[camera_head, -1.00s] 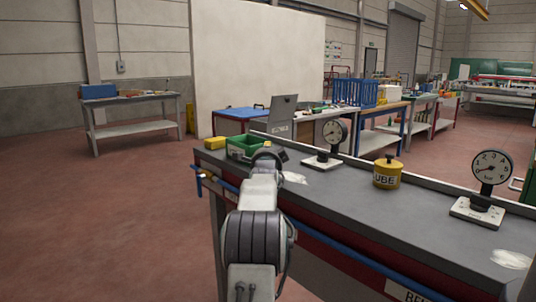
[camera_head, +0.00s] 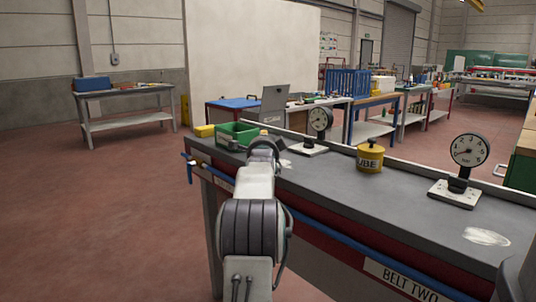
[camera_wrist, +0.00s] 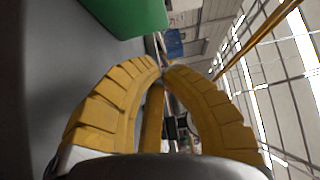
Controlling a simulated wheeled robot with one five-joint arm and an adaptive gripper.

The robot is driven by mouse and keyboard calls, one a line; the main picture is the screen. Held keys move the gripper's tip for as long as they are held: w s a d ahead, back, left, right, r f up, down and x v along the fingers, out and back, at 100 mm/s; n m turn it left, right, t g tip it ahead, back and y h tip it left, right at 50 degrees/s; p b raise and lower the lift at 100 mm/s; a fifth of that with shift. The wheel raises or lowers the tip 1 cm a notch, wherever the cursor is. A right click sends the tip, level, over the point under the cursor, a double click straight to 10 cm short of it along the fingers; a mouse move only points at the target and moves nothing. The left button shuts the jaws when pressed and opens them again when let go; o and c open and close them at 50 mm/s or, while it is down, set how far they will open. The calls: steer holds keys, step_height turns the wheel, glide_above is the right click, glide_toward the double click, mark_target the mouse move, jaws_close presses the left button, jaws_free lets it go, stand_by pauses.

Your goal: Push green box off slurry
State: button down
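The green box (camera_head: 237,133) is an open-topped bin at the far left end of the grey bench (camera_head: 335,185). It also shows at the top of the wrist view (camera_wrist: 125,15). My gripper's yellow fingers (camera_wrist: 162,68) meet at their tips, with nothing seen held between them. They are close to the box, with no clear contact visible. In the head view my arm hides the fingers and part of the bench beside the box. A whitish patch (camera_head: 285,163), perhaps slurry, lies right of my arm. Whether any lies under the box is hidden.
A dial gauge (camera_head: 318,122), a yellow pot (camera_head: 369,157) and a second gauge (camera_head: 467,150) stand on the bench. Another whitish patch (camera_head: 487,237) lies near the right. A blue rail (camera_head: 340,236) runs along the front edge. Open floor (camera_head: 100,220) is at left.

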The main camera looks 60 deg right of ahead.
steer(key=shift+w+a+f, duration=0.1)
steer(key=shift+a+f, duration=0.05)
steer(key=shift+a, duration=0.15)
steer(key=shift+v, duration=4.35)
